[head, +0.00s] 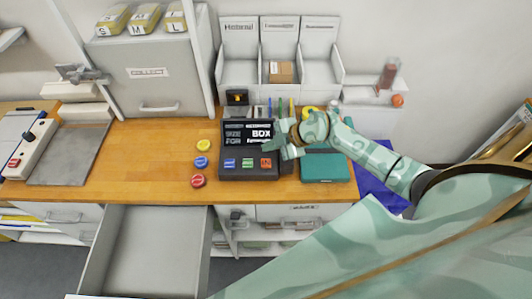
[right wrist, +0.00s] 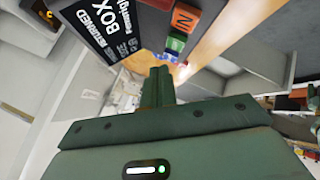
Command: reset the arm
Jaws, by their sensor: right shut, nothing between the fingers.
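My right arm comes in from the right in the head view, with a pale green patterned covering. My right gripper (head: 284,140) is at the right side of the dark console (head: 249,172), over the wooden counter; I cannot tell whether it touches the console. In the right wrist view the fingers (right wrist: 158,86) are together with nothing between them. The console's screen (right wrist: 104,28) and its coloured buttons (right wrist: 177,42) show beyond the fingers. My left gripper is in neither view.
A drawer (head: 149,240) stands open below the wooden counter (head: 120,173). Yellow, blue and red discs (head: 198,181) lie left of the console. White compartments (head: 241,73) stand behind. The counter's left-middle is clear.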

